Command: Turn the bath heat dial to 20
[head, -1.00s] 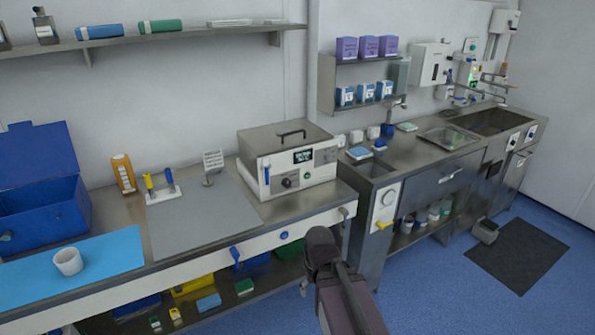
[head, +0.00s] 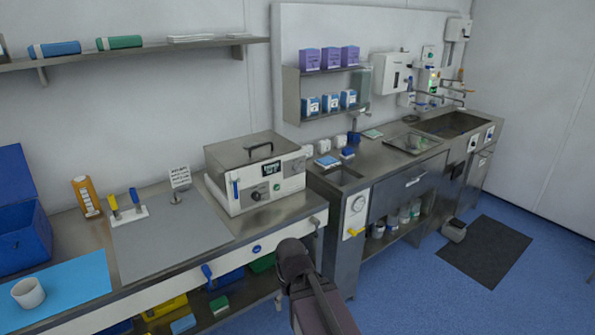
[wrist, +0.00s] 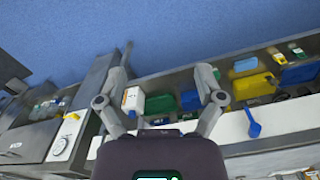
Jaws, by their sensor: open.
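The bath (head: 254,173) is a metal box with a lidded top and a white front, standing on the bench in the head view. Its front has a dark display (head: 271,169), a black dial (head: 256,196) below it and a blue-handled part at the left. The dial's pointer and numbers are too small to read. My gripper (wrist: 165,78) is open and empty in the wrist view, its fingers spread above the bench front and lower shelf. The bath is not clearly visible in that view. In the head view my arm stands in front of the bench, apart from the bath.
The bench's front edge carries a blue lever (head: 207,272). A sink cabinet to the right has a white round gauge (head: 358,204) and a yellow lever (head: 353,232). A white cup (head: 28,293) stands on a blue mat at the left.

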